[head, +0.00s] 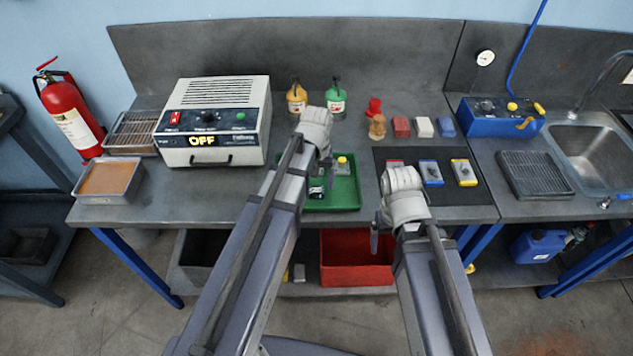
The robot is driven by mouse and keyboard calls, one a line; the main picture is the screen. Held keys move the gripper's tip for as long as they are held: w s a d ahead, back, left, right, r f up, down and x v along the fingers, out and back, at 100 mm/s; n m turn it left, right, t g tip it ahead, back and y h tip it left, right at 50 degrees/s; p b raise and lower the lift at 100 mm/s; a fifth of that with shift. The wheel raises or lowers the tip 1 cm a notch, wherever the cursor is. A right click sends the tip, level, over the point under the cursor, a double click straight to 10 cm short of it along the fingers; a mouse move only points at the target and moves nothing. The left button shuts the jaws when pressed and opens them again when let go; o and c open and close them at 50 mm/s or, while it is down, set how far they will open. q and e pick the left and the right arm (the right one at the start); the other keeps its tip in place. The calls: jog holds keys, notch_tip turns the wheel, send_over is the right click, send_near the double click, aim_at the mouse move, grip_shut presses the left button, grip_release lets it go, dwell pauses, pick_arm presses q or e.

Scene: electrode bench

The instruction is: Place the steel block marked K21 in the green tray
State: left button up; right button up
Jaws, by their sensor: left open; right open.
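The green tray (347,197) sits on the bench in the middle, partly hidden by my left arm. A small grey block with a yellow top (342,164) is in the tray. On a dark mat (447,203) to the right lie a block on a blue base (430,173), one on a yellow base (464,172) and a reddish one (395,163), mostly hidden by my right wrist. No marking is legible, so I cannot tell which is K21. My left gripper (322,185) is open over the tray's left part. My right gripper (377,232) is open near the bench's front edge.
A heating unit reading OFF (212,122) stands left of the tray. Two bottles (336,99), a red stamp-like item (374,107) and several coloured blocks (424,127) stand behind. A blue box (502,118) and sink (592,150) are right. A red bin (356,272) is below.

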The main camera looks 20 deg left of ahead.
notch_tip(320, 180, up, 10)
jog(key=p, duration=0.8)
jog(key=shift+p, duration=0.4)
jog(key=shift+f, duration=0.1)
